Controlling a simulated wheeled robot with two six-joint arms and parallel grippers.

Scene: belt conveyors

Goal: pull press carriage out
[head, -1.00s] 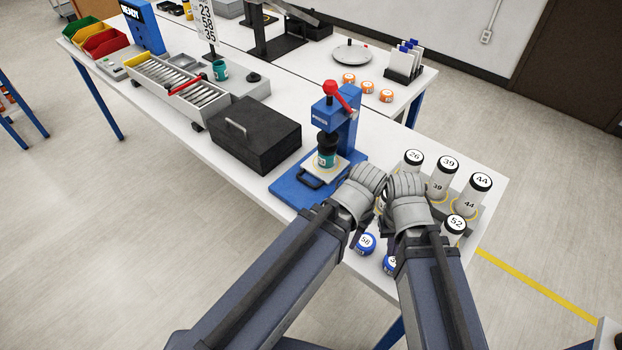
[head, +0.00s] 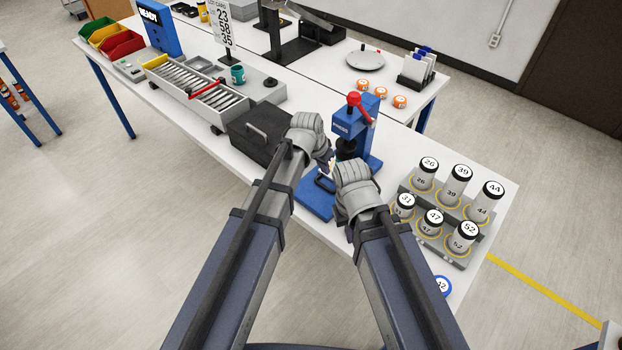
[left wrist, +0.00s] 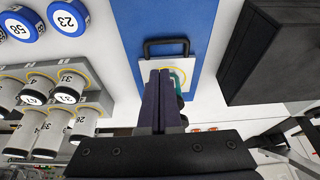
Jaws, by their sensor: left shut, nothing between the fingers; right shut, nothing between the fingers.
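The blue press (head: 354,128) with a red-knobbed lever stands on the bench on a blue base (head: 313,205). Its carriage is a white plate with a black loop handle (head: 322,183); the handle also shows in the left wrist view (left wrist: 165,42), at the edge of the white plate (left wrist: 148,49). A teal can (left wrist: 180,98) with a yellow ring around it is on the plate, partly hidden by my fingers. My left gripper (head: 327,160) is shut and empty, above the carriage area. My right gripper (head: 350,198) is shut and empty beside the press's front right; its fingertips are mostly hidden.
A black box (head: 255,135) with a handle stands close left of the press. A grey rack (head: 452,215) of numbered cylinders stands to the right. Blue-rimmed numbered lids (left wrist: 68,18) lie near it. A roller tray (head: 205,98) is farther left.

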